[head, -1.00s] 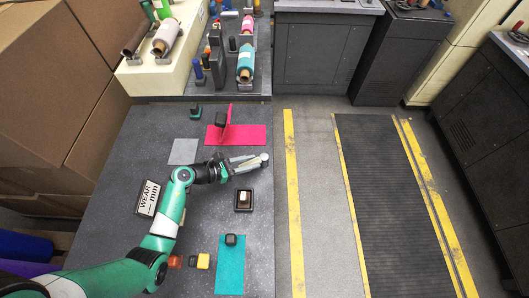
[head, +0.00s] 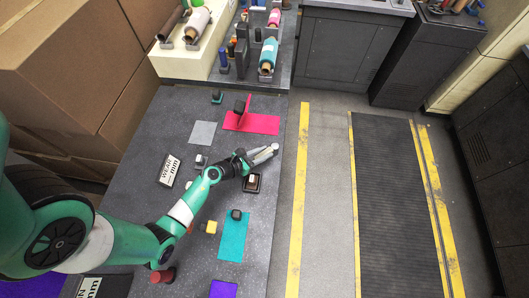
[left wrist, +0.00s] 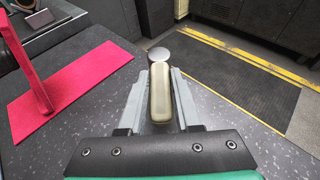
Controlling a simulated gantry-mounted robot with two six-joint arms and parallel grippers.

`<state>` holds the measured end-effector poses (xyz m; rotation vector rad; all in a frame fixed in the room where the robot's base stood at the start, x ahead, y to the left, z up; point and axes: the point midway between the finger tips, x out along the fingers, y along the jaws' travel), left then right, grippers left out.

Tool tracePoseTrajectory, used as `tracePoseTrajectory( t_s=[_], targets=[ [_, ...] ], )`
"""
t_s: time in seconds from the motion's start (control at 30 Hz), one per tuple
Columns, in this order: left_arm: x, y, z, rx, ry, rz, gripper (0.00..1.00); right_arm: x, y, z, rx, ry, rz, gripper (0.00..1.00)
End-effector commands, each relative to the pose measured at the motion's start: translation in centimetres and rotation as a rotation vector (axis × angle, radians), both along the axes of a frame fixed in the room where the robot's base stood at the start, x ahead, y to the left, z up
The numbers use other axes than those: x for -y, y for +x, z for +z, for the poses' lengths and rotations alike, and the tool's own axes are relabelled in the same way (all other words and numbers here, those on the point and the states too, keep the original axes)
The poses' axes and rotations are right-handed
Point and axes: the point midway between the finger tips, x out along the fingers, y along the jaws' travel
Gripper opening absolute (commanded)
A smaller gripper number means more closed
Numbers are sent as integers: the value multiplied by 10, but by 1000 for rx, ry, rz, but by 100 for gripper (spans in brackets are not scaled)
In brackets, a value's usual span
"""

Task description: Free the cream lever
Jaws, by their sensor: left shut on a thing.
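The cream lever (left wrist: 160,93), a rounded cream bar, lies between the two fingers of my left gripper (left wrist: 160,108) in the left wrist view. A grey round end (left wrist: 159,54) shows just beyond it. In the head view my left gripper (head: 263,154) is shut on it above the right part of the dark table, between the red felt (head: 262,124) and a small dark box (head: 246,188) with a cream top. Whether the lever is still joined to anything cannot be told. My right gripper is not in view.
Teal felt (head: 232,246) with a black weight (head: 236,214) lies nearer me. Felt rolls (head: 267,58) stand at the back. The table's right edge is close to my gripper.

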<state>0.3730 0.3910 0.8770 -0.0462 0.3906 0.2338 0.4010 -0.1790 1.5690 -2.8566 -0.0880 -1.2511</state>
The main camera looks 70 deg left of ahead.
Motion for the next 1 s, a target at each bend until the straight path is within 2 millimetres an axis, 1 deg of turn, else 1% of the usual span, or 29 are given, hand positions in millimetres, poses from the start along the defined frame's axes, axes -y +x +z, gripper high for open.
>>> tracePoseTrajectory(
  t_s=[0.03, 0.07, 0.2, 0.23, 0.5, 0.57, 0.63, 0.73, 0.9, 1.0],
  targets=[
    [0, 0, 0, 1, -2, 1, 0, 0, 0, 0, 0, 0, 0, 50],
    [0, 0, 0, 0, -2, 1, 34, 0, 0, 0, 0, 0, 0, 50],
    [0, 0, 0, 0, -2, 1, 59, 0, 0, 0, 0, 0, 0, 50],
    [0, 0, 0, 0, -1, 0, 62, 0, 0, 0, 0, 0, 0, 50],
    [0, -1, 0, -1, -1, 0, 62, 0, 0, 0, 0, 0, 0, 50],
    [0, -3, 1, -1, -1, 1, 62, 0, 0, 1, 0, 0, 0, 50],
    [2, -10, 5, -2, -1, 2, 62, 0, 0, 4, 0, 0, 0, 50],
    [6, -27, 13, -2, -2, 4, 62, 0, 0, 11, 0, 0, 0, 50],
    [14, -66, 28, -2, -4, 8, 62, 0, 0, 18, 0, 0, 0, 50],
    [19, -85, 37, -1, -3, 7, 62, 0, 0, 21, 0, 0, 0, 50]
  ],
)
